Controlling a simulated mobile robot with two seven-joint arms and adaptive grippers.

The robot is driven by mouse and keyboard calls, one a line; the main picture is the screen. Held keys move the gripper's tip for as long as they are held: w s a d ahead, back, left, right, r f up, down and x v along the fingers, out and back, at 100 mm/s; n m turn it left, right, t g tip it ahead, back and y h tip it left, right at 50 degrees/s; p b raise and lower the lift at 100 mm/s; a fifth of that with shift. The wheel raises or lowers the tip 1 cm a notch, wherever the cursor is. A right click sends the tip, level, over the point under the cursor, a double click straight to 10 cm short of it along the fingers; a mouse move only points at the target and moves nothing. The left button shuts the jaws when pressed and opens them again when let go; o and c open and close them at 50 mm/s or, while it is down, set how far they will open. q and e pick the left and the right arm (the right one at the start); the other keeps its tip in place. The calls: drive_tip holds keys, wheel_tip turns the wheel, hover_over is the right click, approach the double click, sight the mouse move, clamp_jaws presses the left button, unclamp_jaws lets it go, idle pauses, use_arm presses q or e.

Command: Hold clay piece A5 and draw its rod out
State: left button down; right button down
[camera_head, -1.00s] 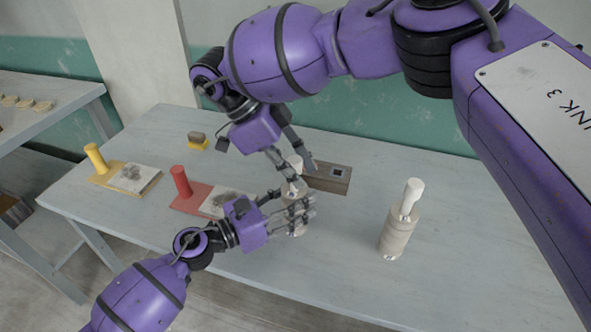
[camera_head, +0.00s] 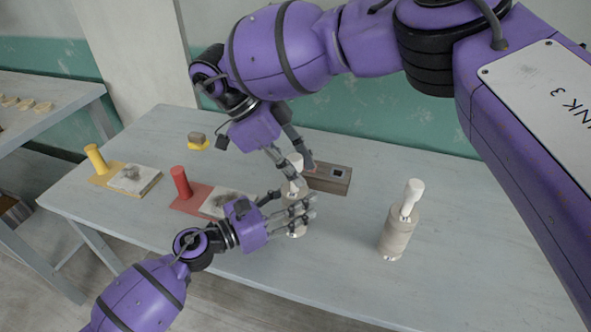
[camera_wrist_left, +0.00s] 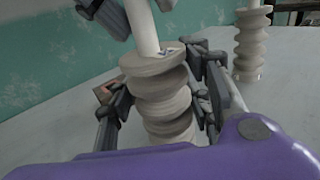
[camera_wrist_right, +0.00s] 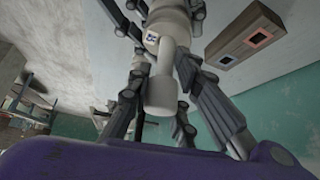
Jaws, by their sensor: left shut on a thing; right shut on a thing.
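A pale, ribbed clay piece (camera_wrist_left: 162,88) stands upright on the table, with a small tag on its top that I cannot read. A white rod (camera_wrist_left: 142,28) rises from its top; the rod's thick end (camera_wrist_right: 160,95) shows in the right wrist view. My left gripper (camera_head: 298,214) is shut around the clay piece, low down. My right gripper (camera_head: 287,172) is above it, shut on the rod. The fingers hide much of the piece in the head view. A second clay piece (camera_head: 397,236) with its own rod (camera_head: 411,196) stands apart to the right.
A brown block (camera_head: 328,178) with square holes lies just behind the held piece. A red board (camera_head: 187,203) and a yellow board (camera_head: 108,181), each with a post and a pale slab, lie left. A small yellow-based item (camera_head: 197,142) stands behind. The front right table is clear.

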drive_tip(key=shift+w+r, duration=0.1)
drive_tip(key=shift+r, duration=0.8)
idle(0.4)
drive_tip(key=shift+r, duration=2.35)
use_arm(q)
drive_tip(key=c, duration=0.8)
unclamp_jaws()
